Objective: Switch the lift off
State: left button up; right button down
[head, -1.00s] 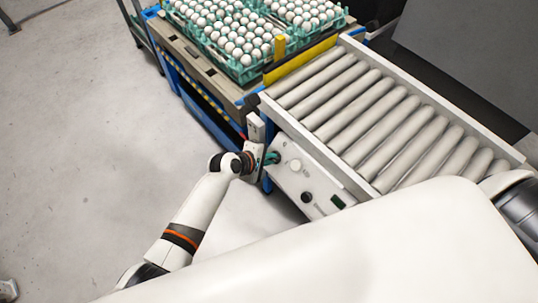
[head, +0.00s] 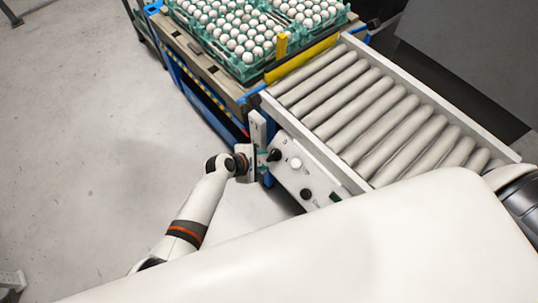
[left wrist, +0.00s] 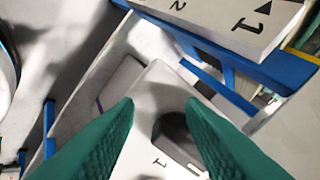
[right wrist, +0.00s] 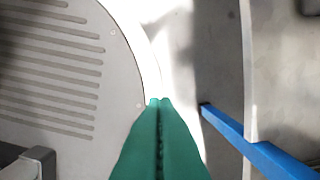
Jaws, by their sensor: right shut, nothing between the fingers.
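The white control panel (head: 318,180) on the side of the roller conveyor carries a black knob (head: 275,155), a white button (head: 295,163) and a second black knob (head: 306,194). My left gripper (head: 263,158) is just left of the first knob, its green fingers pointing at it. In the left wrist view the fingers (left wrist: 160,108) are apart, and a dark knob (left wrist: 172,128) shows between them on a white face marked 1. I cannot tell whether they touch it. My right gripper (right wrist: 159,101) is shut and empty, away from the panel; the head view does not show it.
Green trays of white eggs (head: 232,67) stand on the blue-framed lift (head: 200,112) at the back. The roller conveyor (head: 375,110) runs to the right with a yellow bar (head: 302,59) at its end. A blue bar (right wrist: 245,142) is near my right gripper.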

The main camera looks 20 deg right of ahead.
pick_arm(q)
jog(key=s+a+r+p, duration=0.2)
jog(key=a+r+p, duration=0.1)
jog(key=r+p, duration=0.4)
jog(key=shift+s+a+r+p, duration=0.2)
jog(key=shift+s+r+p, duration=0.1)
jog(key=shift+p, duration=0.4)
jog(key=shift+f, duration=0.15)
jog(key=s+a+f+m+y, duration=0.3)
jog(key=s+a+f, duration=0.4)
jog(key=a+f, duration=0.35)
jog(key=s+a+f+m+y, duration=0.2)
jog(key=s+a+f+m, duration=0.2)
jog(key=s+a, duration=0.3)
jog(key=s+a+f+m+g+y, duration=0.1)
jog(key=s+a+f+m, duration=0.2)
jog(key=s+a+f, duration=0.2)
jog(key=s+a+f+m+g+y, duration=0.1)
jog(key=s+a+f+m, duration=0.3)
jog(key=s+a, duration=0.7)
jog(key=s+f+y, duration=0.1)
jog(key=s, duration=0.5)
jog(key=shift+s+f+m+y, duration=0.25)
jog(key=shift+f+m+y, duration=0.05)
